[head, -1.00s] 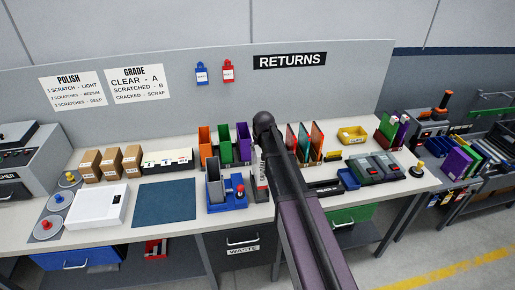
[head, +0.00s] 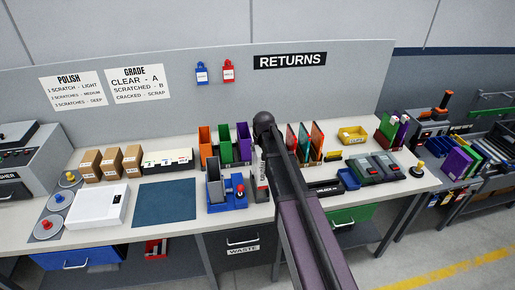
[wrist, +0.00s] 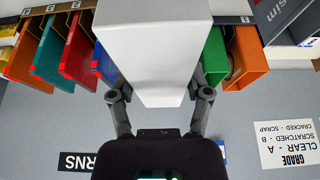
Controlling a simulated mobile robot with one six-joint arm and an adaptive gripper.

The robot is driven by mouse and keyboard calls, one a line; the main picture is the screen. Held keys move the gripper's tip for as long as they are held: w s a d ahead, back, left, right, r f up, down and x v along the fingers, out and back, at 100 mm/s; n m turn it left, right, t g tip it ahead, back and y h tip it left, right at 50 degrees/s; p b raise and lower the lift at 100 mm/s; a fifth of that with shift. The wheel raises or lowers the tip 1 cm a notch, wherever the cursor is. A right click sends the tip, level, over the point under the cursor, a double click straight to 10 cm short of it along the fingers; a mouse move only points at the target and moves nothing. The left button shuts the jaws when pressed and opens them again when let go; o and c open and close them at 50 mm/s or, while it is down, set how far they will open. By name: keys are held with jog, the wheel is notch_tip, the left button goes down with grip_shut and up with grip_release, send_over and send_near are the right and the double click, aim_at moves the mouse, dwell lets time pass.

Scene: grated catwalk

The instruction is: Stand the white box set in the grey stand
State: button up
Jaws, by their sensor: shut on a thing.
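The white box set (wrist: 155,50) fills the upper middle of the wrist view, with its plain pale face towards the camera. My gripper (wrist: 160,97) is shut on it, one finger at each side. In the head view my arm hides the gripper and most of the box; a narrow pale strip with a dark and red lower part shows left of the arm, and I cannot tell if it is the box. A grey open-topped upright holder (head: 214,172), which looks like the grey stand, is by a blue tray on the bench, left of my arm. The wrist view does not show it clearly.
Orange (head: 205,142), green (head: 225,149) and purple (head: 243,142) uprights stand close behind the grey holder. A blue tray (head: 233,203) with a red-topped piece is beside it. A dark blue mat (head: 165,203) lies clear to the left. Coloured cases (head: 305,143) stand right of my arm.

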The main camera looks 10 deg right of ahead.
jog(key=shift+f, duration=0.15)
dwell(0.5)
jog(key=shift+f+b, duration=0.35)
jog(key=shift+b, duration=0.15)
notch_tip(320, 180, down, 7)
jog(key=b, duration=0.7)
dwell(1.4)
dwell(0.3)
jog(key=o, duration=1.4)
jog(key=shift+c, duration=0.2)
jog(key=shift+r, duration=0.15)
jog(key=shift+r+p, duration=3.9)
jog(key=shift+p, duration=0.15)
